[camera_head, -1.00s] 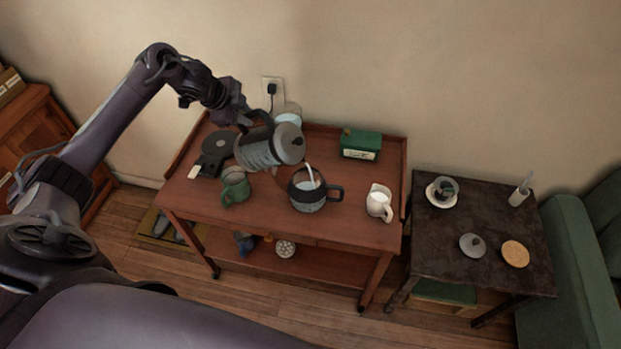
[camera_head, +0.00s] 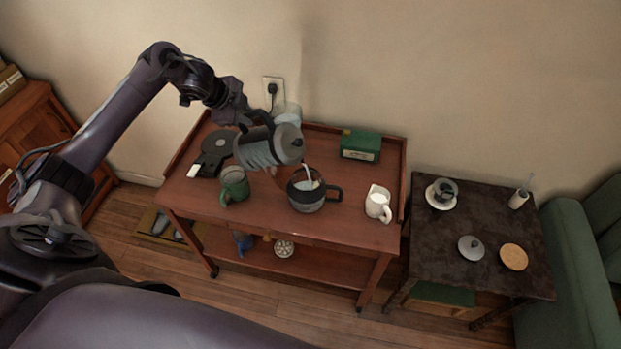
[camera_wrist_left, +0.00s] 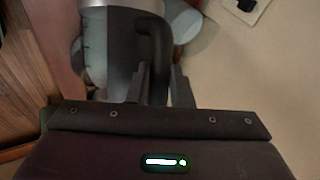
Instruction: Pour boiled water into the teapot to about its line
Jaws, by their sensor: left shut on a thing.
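My left gripper (camera_head: 246,120) is shut on the handle of a glass and grey kettle (camera_head: 258,149), tilted to the right above the cart. In the left wrist view, the kettle's black handle (camera_wrist_left: 157,45) lies between the fingers. A pale stream of water (camera_head: 308,172) falls from the kettle into the teapot (camera_head: 304,201). The teapot is a dark-rimmed round glass pot, upright and lidless, with its black handle to the right. Water shows in it, but I cannot make out a line. My right gripper is not in view.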

